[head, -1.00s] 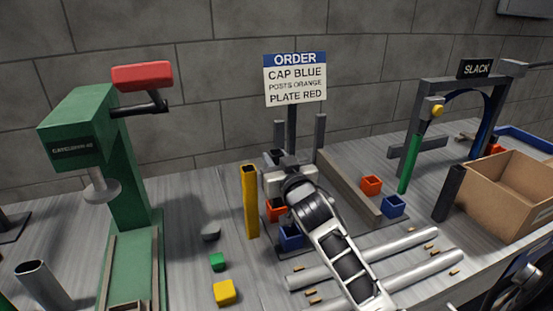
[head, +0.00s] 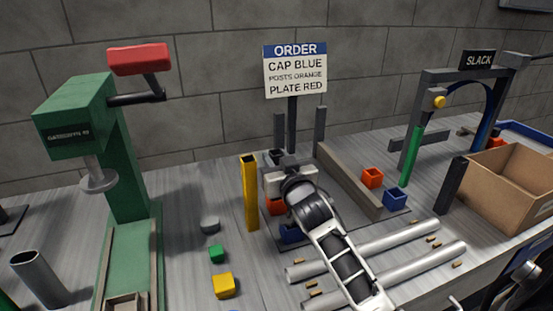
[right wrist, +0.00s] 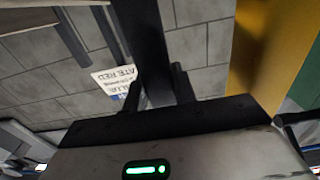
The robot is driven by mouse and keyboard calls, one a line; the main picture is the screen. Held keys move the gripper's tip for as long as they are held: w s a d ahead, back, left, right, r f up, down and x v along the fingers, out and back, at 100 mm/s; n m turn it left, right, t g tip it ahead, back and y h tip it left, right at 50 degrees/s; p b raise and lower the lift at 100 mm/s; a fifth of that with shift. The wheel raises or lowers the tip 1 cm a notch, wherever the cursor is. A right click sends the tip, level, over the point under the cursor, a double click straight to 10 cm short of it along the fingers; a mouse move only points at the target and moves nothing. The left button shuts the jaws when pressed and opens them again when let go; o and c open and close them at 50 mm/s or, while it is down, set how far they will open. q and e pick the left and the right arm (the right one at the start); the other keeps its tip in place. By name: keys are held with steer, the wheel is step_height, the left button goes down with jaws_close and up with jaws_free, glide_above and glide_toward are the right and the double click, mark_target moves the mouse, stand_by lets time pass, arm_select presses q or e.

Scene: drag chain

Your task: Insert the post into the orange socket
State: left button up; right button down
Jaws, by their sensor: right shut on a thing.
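A dark upright bar (right wrist: 145,50) stands at the gripper in the right wrist view; I cannot tell where finger ends and post begins. Whether the post touches the socket cannot be seen. My left gripper is not in view.
A yellow post (head: 249,195) stands close left of the gripper. An order sign (head: 295,73) and grey uprights (head: 319,128) rise behind. Grey tubes (head: 365,248) lie in front. A green press (head: 120,160) stands left.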

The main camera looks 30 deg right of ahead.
steer(key=c, duration=1.1)
jaws_free()
steer(key=shift+o, duration=0.2)
steer(key=shift+f, duration=0.1)
steer(key=b+v, duration=0.1)
steer(key=v, duration=1.5)
steer(key=shift+d, duration=0.1)
